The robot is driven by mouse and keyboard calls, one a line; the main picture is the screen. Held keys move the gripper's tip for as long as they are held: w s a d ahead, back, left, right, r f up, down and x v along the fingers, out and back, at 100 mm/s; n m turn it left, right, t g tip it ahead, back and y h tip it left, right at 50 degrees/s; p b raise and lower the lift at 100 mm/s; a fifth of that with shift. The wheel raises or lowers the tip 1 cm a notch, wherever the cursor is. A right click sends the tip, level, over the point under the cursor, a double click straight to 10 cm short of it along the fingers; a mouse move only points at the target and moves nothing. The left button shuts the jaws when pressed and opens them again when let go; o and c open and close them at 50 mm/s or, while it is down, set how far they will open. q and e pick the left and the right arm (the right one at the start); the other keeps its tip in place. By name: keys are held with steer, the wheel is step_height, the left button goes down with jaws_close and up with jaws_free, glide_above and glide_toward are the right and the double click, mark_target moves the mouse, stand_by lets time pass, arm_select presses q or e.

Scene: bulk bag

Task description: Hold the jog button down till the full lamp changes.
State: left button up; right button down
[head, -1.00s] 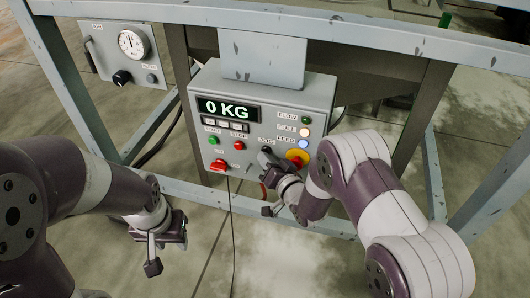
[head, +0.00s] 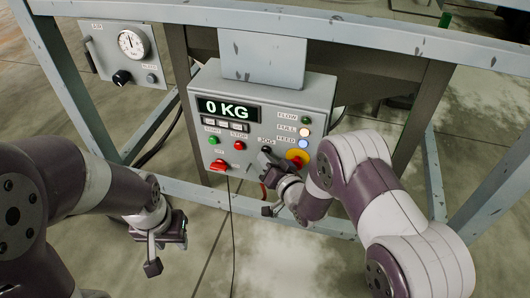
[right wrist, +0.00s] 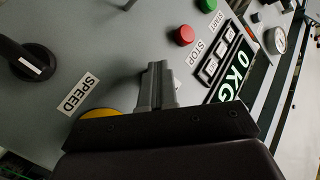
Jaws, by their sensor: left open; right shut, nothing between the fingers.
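The control box (head: 262,95) faces me in the head view, its display (head: 229,109) reading 0 KG. The full lamp (head: 305,131) is pale orange, between the dark green flow lamp (head: 307,119) and the pale blue feed lamp (head: 303,144). My right gripper (head: 266,155) is shut and empty, its tips at the panel just under the JOG label. The jog button is hidden by the fingers, so contact and depth cannot be told. The right gripper (right wrist: 155,85) also shows against the panel in the right wrist view. My left gripper (head: 165,252) is open and empty, low at left.
A yellow-ringed control (head: 297,158) sits close right of my right gripper. A green button (head: 213,140), a red stop button (head: 239,146) and a red switch (head: 219,165) are left of it. An air gauge panel (head: 127,55) hangs on the blue-grey frame (head: 400,38).

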steer(key=shift+s, duration=0.1)
stand_by(0.6)
steer(key=shift+s+a, duration=0.3)
steer(key=shift+s, duration=0.5)
steer(key=s, duration=0.1)
steer(key=s+a+p, duration=0.1)
steer(key=s, duration=0.2)
steer(key=shift+s+a, duration=0.25)
steer(key=shift+s, duration=0.1)
